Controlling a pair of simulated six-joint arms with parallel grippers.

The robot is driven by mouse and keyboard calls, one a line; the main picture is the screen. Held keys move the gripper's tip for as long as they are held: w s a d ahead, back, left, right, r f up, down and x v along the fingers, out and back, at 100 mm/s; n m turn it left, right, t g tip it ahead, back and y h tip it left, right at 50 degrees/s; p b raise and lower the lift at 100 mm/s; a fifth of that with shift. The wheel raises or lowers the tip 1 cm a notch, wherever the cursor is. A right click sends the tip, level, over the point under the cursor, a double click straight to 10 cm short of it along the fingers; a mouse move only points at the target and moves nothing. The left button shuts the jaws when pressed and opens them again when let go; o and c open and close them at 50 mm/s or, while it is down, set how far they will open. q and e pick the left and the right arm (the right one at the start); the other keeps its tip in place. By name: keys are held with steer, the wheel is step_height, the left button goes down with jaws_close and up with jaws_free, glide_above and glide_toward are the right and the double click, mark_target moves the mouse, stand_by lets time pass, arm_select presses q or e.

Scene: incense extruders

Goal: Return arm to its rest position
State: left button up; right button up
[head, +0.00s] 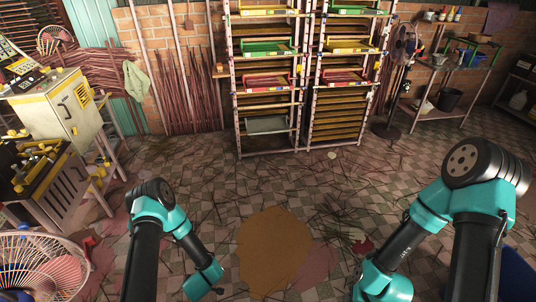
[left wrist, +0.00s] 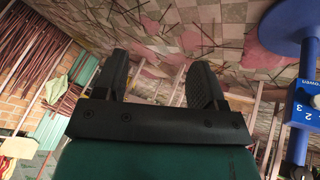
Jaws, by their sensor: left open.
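My left arm (head: 170,215) comes in from the lower left in the head view and bends down toward the bottom edge; its gripper is below the frame there. In the left wrist view my left gripper (left wrist: 160,85) is open, with its two dark fingers apart and nothing between them. The tiled floor shows beyond the fingers. My right arm (head: 475,200) stands at the right in the head view, bent down to the bottom edge. The right gripper is out of the frame.
Two racks with coloured trays (head: 268,85) stand at the back. A cream machine (head: 62,105) stands at the left, and a fan-like wire cage (head: 35,268) at the lower left. A blue device (left wrist: 285,30) is beside my left gripper. The middle floor (head: 350,185) is mostly clear.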

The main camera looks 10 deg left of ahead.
arm_select(q)
steer(key=s+d+r+m+g+h, duration=0.2)
steer(key=d+r+m, duration=0.4)
steer(key=r, duration=0.4)
steer(key=s+d+r+m+g+h, duration=0.2)
steer(key=s+d+r+m+h, duration=0.3)
steer(key=r, duration=0.5)
steer(key=d+m+h, duration=0.1)
steer(key=d+m, duration=0.1)
steer(key=d, duration=0.1)
steer(key=shift+s+d+r, duration=0.2)
steer(key=shift+s+r, duration=0.05)
steer(key=shift+r, duration=0.15)
